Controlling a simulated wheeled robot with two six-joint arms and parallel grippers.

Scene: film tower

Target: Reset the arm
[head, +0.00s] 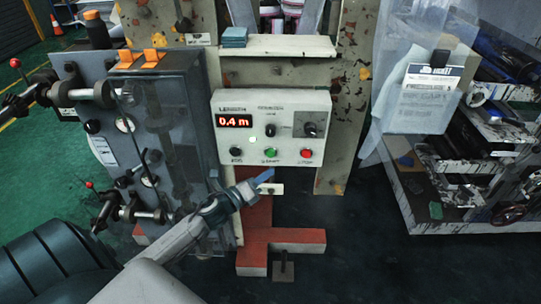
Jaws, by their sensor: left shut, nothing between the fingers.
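My left arm comes in from the lower left. My left gripper (262,180) is shut and empty, with its blue fingertips just below the control box (230,160). The box is a pale panel with a red "0.4 m" display (234,121), a black button (236,152), a green button (270,153), a red button (306,153) and dark knobs above them. The fingertips appear apart from the buttons, though depth is hard to judge. My right gripper is not in view.
A machine with a clear cover (165,110) and rods with red-tipped levers stands at left. A white shelf (280,46) is above the box. A hanging plastic sheet (396,75) and a cluttered rack (440,215) are at right. Dark floor (375,265) is open at lower right.

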